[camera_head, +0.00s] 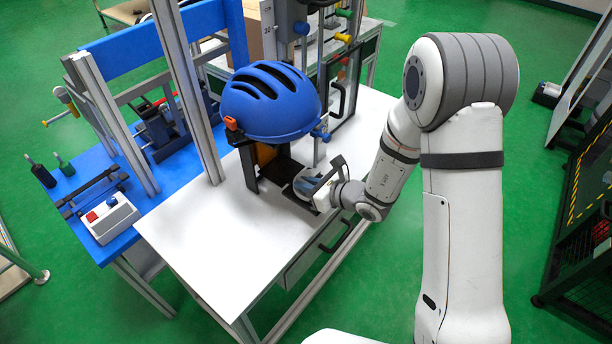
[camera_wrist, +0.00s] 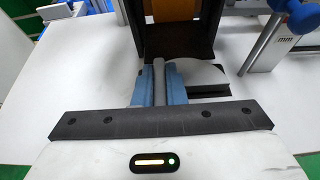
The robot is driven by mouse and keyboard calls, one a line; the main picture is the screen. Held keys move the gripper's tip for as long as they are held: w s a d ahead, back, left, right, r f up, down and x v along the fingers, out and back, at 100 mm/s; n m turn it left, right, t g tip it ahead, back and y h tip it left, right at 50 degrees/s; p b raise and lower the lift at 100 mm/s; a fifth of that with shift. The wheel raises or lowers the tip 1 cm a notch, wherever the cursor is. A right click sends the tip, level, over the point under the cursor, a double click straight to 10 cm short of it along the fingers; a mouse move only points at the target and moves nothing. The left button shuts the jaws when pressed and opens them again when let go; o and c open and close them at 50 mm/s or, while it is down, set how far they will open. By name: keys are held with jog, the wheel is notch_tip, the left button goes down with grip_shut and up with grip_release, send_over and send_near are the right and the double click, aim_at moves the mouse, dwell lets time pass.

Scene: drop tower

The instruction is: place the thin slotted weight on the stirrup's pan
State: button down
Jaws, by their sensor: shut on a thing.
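My gripper (camera_wrist: 160,68) shows in the wrist view with its two blue fingers shut on a narrow grey upright piece. A flat light-grey disc (camera_wrist: 208,74), which looks like the thin slotted weight, shows just right of the fingers and is partly hidden by them. I cannot tell whether it rests on something. In the head view my gripper (camera_head: 318,189) is low over the white table, in front of the helmet stand. The black stirrup frame (camera_wrist: 208,50) stands just beyond the fingers, with an orange-brown surface inside.
A blue helmet (camera_head: 270,100) sits above the stirrup, beside upright metal posts. The white table (camera_head: 215,240) is clear at its front left. A blue bench (camera_head: 150,225) with a control box stands to the left. A metal post with a blue knob (camera_wrist: 303,18) stands on the right.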

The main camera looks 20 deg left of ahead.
jog(key=shift+f, duration=0.35)
jog(key=c, duration=1.5)
grip_release()
